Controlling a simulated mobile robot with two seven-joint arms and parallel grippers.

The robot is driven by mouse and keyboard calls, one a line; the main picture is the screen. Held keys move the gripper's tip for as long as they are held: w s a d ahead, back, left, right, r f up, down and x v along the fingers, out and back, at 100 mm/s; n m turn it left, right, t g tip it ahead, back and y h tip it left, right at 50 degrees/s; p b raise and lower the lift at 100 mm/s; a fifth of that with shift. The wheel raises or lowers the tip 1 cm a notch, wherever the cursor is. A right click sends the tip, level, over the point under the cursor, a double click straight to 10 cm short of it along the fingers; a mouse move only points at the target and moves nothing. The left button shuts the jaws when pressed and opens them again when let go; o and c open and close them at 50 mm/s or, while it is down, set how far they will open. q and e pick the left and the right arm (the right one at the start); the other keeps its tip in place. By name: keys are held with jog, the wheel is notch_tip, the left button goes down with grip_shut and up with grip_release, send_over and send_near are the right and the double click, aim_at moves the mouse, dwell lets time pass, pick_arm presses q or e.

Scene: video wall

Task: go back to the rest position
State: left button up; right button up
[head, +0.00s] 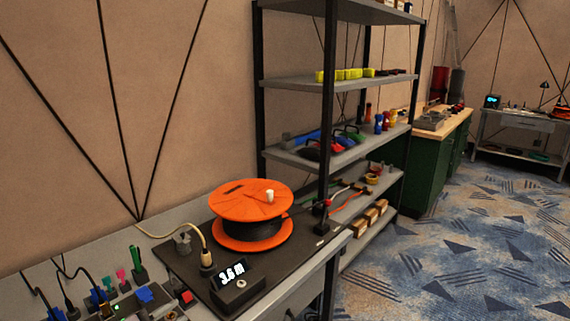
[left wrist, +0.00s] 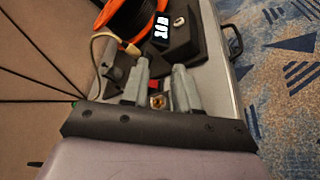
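My left gripper (left wrist: 160,72) shows in the left wrist view. Its two grey fingers stand apart with nothing held between them. A small brass-coloured round part (left wrist: 157,101) shows low between the fingers; I cannot tell what it belongs to. Beyond the fingertips are the bench top and an orange cable reel (left wrist: 107,17). I cannot make out either gripper in the head view. My right gripper is in neither view.
In the head view the orange reel (head: 251,202) with black cable sits on a dark board beside a display (head: 235,279) reading 3.6 m. Plugs and cables crowd the bench's left. A metal shelf (head: 368,82) stands behind. Patterned carpet (head: 450,260) lies open at right.

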pick_arm(q)
jog(key=s+d+f+m+g+y, duration=0.1)
jog(key=s+d+f+m+y, duration=0.1)
jog(key=s+f+m, duration=0.5)
jog(key=s+d+f+m+g+y, duration=0.1)
jog(key=s+f+m, duration=0.5)
jog(key=s+m, duration=1)
jog(key=shift+s+d+f+g+y, duration=0.45)
jog(key=shift+s+g, duration=0.25)
jog(key=shift+s, duration=0.25)
jog(key=shift+a, duration=0.1)
